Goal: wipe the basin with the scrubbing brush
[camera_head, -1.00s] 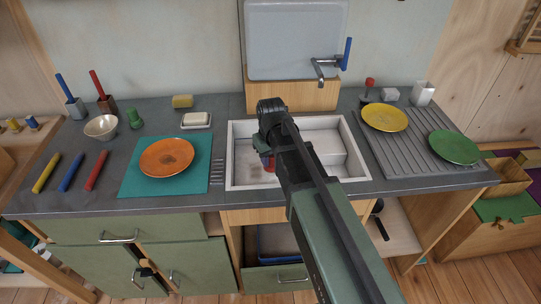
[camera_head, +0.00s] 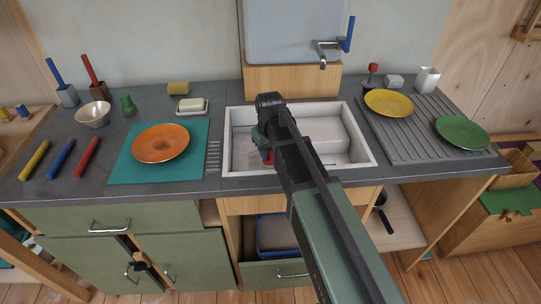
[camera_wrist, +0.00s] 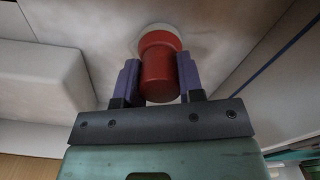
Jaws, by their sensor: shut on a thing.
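The scrubbing brush (camera_wrist: 160,72) has a red handle and a pale round head. It stands between the two purple finger pads of my gripper (camera_head: 265,148), which is shut on the handle. A little of the red handle shows in the head view (camera_head: 267,157). The basin (camera_head: 348,122) is a white rectangular sink with a raised block in its right part. My gripper is inside the basin's left part, brush head pointing down at the basin floor (camera_wrist: 215,45). I cannot tell surely whether the head touches the floor. My arm hides part of the basin.
A tap (camera_head: 325,50) reaches over the basin's back right. An orange plate (camera_head: 161,143) on a teal mat (camera_head: 120,170) and a soap dish (camera_head: 192,105) lie left. A ribbed drainer (camera_head: 405,135) holds yellow (camera_head: 388,103) and green (camera_head: 462,133) plates right.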

